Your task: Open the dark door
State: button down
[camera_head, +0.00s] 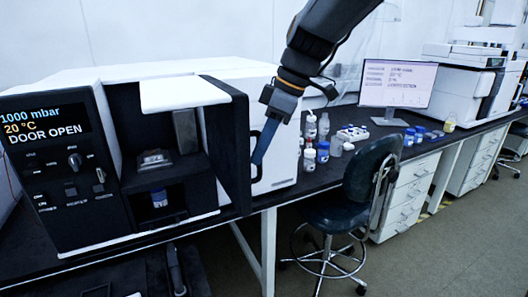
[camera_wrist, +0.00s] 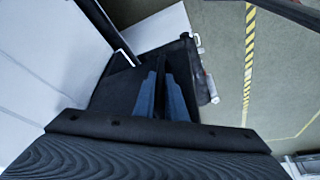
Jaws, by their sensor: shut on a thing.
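The dark door (camera_head: 238,150) stands swung open at the right side of the oven-like instrument (camera_head: 70,180), roughly square to its front. The instrument's display (camera_head: 43,124) reads "DOOR OPEN". Its chamber is exposed, with a small blue-capped bottle (camera_head: 159,198) inside. My gripper (camera_head: 262,150) is at the outer face of the door, its blue fingers shut on the door handle (camera_head: 254,172). The fingers partly hide the handle. In the wrist view, the blue fingers of my gripper (camera_wrist: 160,97) are close together in front of a dark surface; the grip itself is hard to make out there.
The bench (camera_head: 300,187) runs right, with several bottles and vials on it. A monitor (camera_head: 398,84) stands behind them. A dark stool (camera_head: 370,180) is close to the bench front. The floor (camera_head: 450,240) at the front right is clear.

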jog(key=shift+w+a+r, duration=0.1)
jog(key=shift+w+r, duration=0.05)
jog(key=shift+w, duration=0.05)
jog(key=c, duration=1.8)
grip_release()
jog(key=shift+r, duration=0.1)
jog(key=b+v, duration=0.1)
jog(key=v, duration=0.6)
jog(key=shift+r, duration=0.15)
